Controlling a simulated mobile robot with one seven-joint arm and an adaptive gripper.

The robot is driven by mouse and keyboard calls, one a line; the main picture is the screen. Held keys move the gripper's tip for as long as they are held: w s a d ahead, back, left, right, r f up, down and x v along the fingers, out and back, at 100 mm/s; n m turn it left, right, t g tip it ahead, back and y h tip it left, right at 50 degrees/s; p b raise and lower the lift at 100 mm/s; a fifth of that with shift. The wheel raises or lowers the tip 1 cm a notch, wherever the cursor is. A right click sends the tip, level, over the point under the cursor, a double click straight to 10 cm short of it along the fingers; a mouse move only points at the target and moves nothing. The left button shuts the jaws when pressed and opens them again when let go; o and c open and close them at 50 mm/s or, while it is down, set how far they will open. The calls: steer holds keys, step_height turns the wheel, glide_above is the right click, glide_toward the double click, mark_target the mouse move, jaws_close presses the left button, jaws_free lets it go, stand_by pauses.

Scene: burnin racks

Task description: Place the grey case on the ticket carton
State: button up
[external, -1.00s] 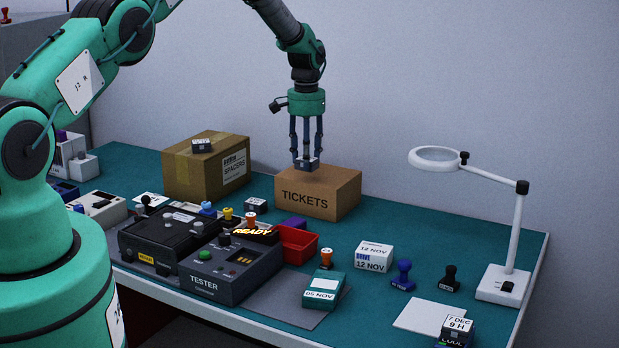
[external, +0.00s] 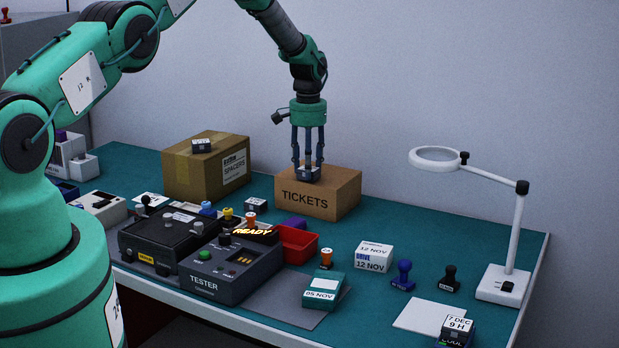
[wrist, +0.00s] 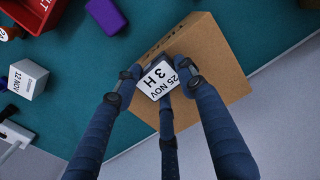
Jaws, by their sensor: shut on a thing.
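The ticket carton (external: 318,192) is a brown box marked TICKETS at the back of the teal bench; it also fills the middle of the wrist view (wrist: 215,52). My gripper (external: 307,172) is over the carton's top, its fingers pointing down. It is shut on the grey case (wrist: 158,80), a small block with a white label reading 25 NOV 3 H. In the external view the case (external: 308,175) is at the level of the carton's top; I cannot tell whether it touches. The fingers hide part of its sides.
A larger SPACERS carton (external: 205,172) stands to the left with a small labelled case (external: 201,146) on top. A magnifier lamp (external: 508,240) stands at right.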

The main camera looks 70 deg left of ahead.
steer(key=shift+f, duration=0.2)
steer(key=shift+f, duration=0.15)
steer(key=o, duration=1.2)
steer(key=shift+r+b, duration=1)
steer(key=shift+r, duration=5.15)
